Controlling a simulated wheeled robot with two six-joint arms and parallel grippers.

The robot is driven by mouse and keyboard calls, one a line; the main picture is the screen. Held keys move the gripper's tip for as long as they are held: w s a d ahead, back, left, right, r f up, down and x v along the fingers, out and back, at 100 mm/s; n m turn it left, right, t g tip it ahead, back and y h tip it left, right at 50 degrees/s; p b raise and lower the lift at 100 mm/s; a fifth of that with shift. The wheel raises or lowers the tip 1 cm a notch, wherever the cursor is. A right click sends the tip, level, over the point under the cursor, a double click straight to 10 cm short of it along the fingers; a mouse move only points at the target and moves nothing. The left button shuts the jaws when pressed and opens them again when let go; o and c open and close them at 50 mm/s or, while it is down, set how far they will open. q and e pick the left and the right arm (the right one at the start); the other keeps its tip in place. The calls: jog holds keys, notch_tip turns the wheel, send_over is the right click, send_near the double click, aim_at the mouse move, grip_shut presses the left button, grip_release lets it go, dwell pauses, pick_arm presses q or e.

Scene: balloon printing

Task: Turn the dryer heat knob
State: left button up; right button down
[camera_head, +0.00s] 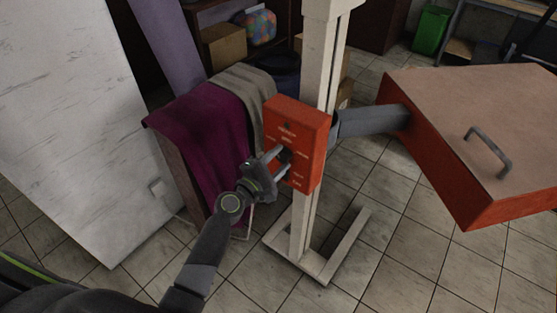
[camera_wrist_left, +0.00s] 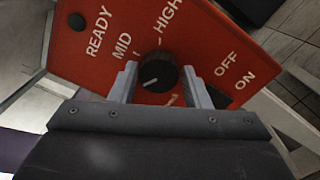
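The dryer's red control box (camera_head: 298,133) is mounted on a white post. Its black heat knob (camera_wrist_left: 157,72) is marked MID and HIGH around it, with a third label partly hidden. A light pointer line shows on the knob. My left gripper (camera_head: 277,162) is at the front of the box. In the left wrist view its two fingers (camera_wrist_left: 160,80) stand on either side of the knob, with a narrow gap on the right side. The left fingertip is very close to the knob; contact cannot be told. My right gripper is not in view.
The dryer's red-sided hood with a tan top (camera_head: 440,110) reaches out right from the post. A rack with purple cloth (camera_head: 205,125) stands left behind my left arm. A white panel (camera_head: 75,130) leans at far left. The tiled floor (camera_head: 385,240) at lower right is clear.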

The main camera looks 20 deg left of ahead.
pick_arm(q)
jog(key=shift+o, duration=1.4)
jog(key=b+v, duration=0.4)
jog(key=v, duration=1.3)
jog(key=shift+s, duration=0.2)
jog(key=shift+a, duration=0.1)
